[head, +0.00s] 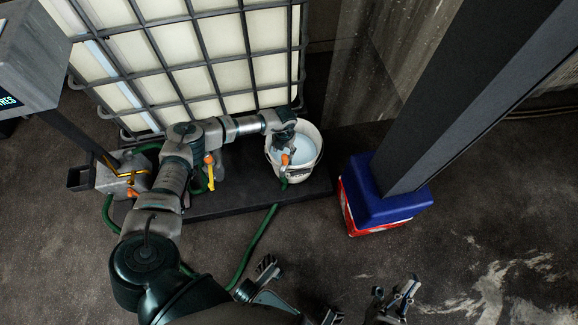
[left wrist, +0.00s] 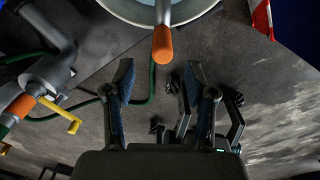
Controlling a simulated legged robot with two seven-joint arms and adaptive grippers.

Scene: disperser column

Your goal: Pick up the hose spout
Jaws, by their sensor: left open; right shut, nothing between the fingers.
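The hose spout (head: 285,159) rests at the near rim of the white bucket (head: 313,165). In the left wrist view its grey tube and orange end (left wrist: 163,45) lie ahead of the fingers, centred on the gap. My left gripper (head: 285,145) is above the bucket, seen partly behind its own wrist. In the left wrist view it (left wrist: 160,82) is open and empty, its two fingers apart. My right gripper (head: 396,298) is low in the head view, away from the spout, shut and empty; part of it is cut off by the frame.
A caged white tank (head: 205,75) stands behind the bucket. A dark platform (head: 225,205) lies under it. A valve with a yellow handle (head: 209,172) is left of the bucket. A green hose (head: 255,245) crosses the floor. A blue-and-red post base (head: 385,205) stands right.

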